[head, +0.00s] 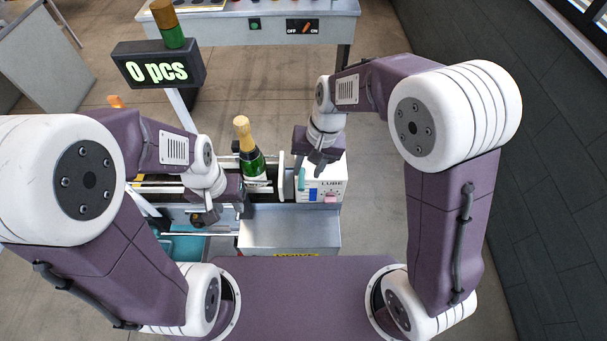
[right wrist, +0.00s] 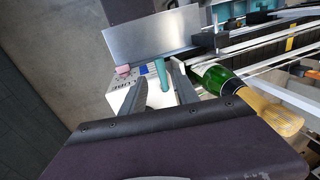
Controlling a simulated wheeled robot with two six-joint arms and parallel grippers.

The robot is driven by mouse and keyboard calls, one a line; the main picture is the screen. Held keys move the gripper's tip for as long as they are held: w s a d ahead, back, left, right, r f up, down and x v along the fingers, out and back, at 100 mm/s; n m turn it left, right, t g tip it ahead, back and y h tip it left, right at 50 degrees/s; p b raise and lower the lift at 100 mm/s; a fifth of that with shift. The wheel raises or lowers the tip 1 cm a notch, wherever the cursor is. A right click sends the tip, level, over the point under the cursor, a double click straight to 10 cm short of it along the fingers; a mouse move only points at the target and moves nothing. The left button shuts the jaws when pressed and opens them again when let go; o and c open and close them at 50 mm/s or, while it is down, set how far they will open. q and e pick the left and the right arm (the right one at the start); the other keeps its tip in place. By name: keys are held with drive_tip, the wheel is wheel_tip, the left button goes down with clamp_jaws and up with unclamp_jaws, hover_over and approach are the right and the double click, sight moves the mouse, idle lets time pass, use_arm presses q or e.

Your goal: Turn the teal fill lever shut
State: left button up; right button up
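The teal fill lever (head: 301,178) stands at the left side of a white box marked LUBE (head: 328,186). In the right wrist view the lever (right wrist: 160,74) shows between the two fingers of my right gripper (right wrist: 160,88). These fingers are apart, and I see no clear contact with the lever. In the head view my right gripper (head: 316,168) is just above and beside the lever, partly covering the box. My left gripper (head: 222,212) is low over the machine, left of the box; its finger gap is unclear.
A green bottle with a gold top (head: 245,150) stands left of the lever, close to my right gripper. A metal tray (head: 290,230) is in front of the box. A pink button (head: 331,198) is on the box. A display (head: 158,69) reads "0 pcs". Floor at right is clear.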

sight(302, 181)
drive_tip(key=f, duration=0.3)
drive_tip(key=w+a+f, duration=0.1)
drive_tip(key=f, duration=0.1)
drive_tip(key=shift+p, duration=0.4)
drive_tip(key=shift+s+a+f, duration=0.15)
drive_tip(key=shift+a, duration=0.05)
drive_tip(key=shift+s+f, duration=0.1)
drive_tip(key=shift+s, duration=0.25)
drive_tip(key=shift+w+d, duration=0.1)
drive_tip(key=shift+w, duration=0.15)
drive_tip(key=c, duration=0.4)
drive_tip(key=shift+w+f, duration=0.1)
clamp_jaws()
